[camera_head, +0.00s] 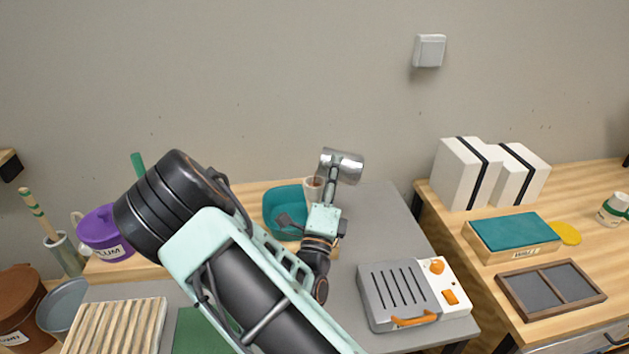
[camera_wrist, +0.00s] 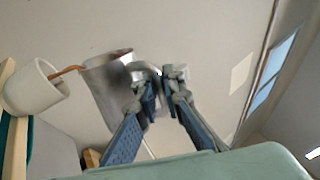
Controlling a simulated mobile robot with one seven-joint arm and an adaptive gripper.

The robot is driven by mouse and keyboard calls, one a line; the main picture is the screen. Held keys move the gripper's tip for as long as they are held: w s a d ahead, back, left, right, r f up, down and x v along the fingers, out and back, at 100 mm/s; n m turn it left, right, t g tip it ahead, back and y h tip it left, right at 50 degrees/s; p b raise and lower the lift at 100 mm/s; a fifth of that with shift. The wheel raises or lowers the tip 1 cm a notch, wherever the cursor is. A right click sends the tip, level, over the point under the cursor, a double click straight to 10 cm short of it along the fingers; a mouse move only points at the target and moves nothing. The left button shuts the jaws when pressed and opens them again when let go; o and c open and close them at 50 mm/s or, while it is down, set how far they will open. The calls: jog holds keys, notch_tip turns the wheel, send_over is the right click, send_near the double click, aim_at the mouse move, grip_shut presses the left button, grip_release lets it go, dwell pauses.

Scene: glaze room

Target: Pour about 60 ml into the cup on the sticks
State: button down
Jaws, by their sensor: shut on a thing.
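A shiny metal jug (camera_head: 341,165) is held tipped on its side above the basin, and its mouth points at the cup in the wrist view (camera_wrist: 108,88). My gripper (camera_head: 330,200) is shut on the jug's handle; its blue fingers show in the wrist view (camera_wrist: 160,92). A white cup (camera_head: 313,193) stands at the teal basin (camera_head: 271,212), just left of the jug. In the wrist view a brown stream runs from the jug's lip into the cup (camera_wrist: 32,90). Brown shows inside the cup in the head view. The sticks and the liquid level cannot be made out.
My arm hides much of the left table. A purple pot (camera_head: 104,232) and a slatted wooden rack (camera_head: 115,325) are at left. A grey slotted appliance (camera_head: 398,292) stands front right. The right table holds white boxes (camera_head: 462,175) and a teal-topped box (camera_head: 513,238).

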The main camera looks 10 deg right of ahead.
aim_at(350, 176)
jog(key=shift+r+n+p, duration=0.15)
jog(key=shift+n+p, duration=0.15)
jog(key=shift+p, duration=0.05)
jog(key=shift+d+f+b, duration=0.15)
jog(key=shift+f+b, duration=0.2)
jog(key=shift+b, duration=0.25)
jog(key=m+b, duration=0.1)
jog(key=d+m+h+b, duration=0.1)
jog(key=m+b, duration=0.1)
jog(key=shift+s+d+f+m+g, duration=0.35)
jog(key=shift+f+m+g, duration=0.05)
jog(key=shift+s+d+m+g+h+p, duration=0.1)
jog(key=shift+d+m+g+h+p, duration=0.1)
jog(key=shift+m+g+h+p, duration=0.35)
jog(key=m, duration=0.2)
jog(key=d+f+m+g+h+p, duration=0.1)
jog(key=m, duration=0.1)
jog(key=shift+s+g+h, duration=0.15)
jog(key=shift+g+h, duration=0.1)
jog(key=shift+m, duration=0.25)
